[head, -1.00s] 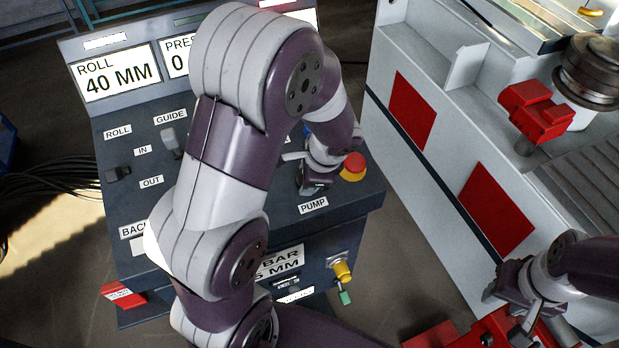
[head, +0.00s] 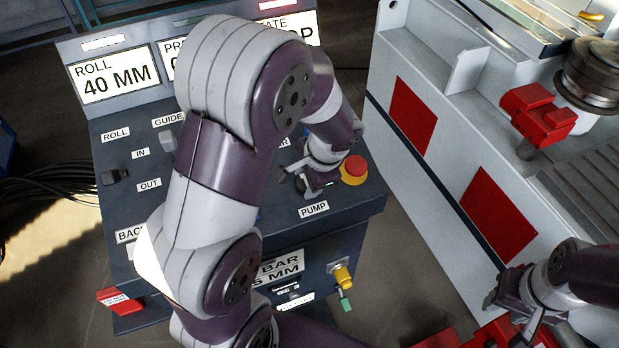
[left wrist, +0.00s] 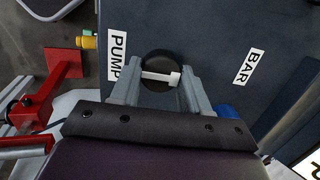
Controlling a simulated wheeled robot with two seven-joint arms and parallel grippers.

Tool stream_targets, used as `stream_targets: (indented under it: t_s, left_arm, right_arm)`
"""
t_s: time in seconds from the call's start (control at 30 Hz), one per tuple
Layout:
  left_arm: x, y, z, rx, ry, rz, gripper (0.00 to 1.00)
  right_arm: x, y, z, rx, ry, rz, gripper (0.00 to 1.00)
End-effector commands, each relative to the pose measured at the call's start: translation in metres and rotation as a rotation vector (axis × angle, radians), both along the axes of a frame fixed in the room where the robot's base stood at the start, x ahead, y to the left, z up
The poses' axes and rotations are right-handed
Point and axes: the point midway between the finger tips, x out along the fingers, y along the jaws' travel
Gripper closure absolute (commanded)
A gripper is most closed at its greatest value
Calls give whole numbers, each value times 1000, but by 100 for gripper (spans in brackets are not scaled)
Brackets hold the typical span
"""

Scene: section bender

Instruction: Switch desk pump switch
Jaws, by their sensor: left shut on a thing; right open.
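The desk (head: 235,120) is a dark control console with several labels and knobs. The PUMP label (head: 313,209) is at its lower right, and the label also shows in the left wrist view (left wrist: 118,55). The pump switch (left wrist: 160,78) is a round black knob with a pale bar across it. My left gripper (head: 308,188) is at the switch, just above the PUMP label. In the left wrist view its two grey fingers stand on either side of the knob, shut on it. In the head view the switch is mostly hidden by the gripper. My right gripper (head: 515,305) is open at the lower right, away from the desk.
A red stop button (head: 353,170) on a yellow base stands close right of my left gripper. A yellow key-like fitting (head: 342,276) sticks out of the desk's front. The white machine with red panels (head: 497,213) stands at the right. My left arm covers the desk's middle.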

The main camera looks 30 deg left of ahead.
Motion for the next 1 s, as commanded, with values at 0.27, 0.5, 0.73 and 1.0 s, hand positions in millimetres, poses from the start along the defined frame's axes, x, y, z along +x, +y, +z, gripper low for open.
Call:
stream_targets:
  t_s: [0.27,0.5,0.73,1.0]
  left_arm:
    - [-4,1,-4,2,15,4,29]
    - [-2,0,-2,1,8,1,29]
    - [-3,-9,26,-1,0,-1,29]
    - [-11,-30,96,-2,3,0,29]
  right_arm:
    - [0,0,-1,0,0,0,57]
    - [0,0,0,0,0,0,57]
    - [0,0,-4,0,0,0,57]
    - [0,0,-6,0,0,0,57]
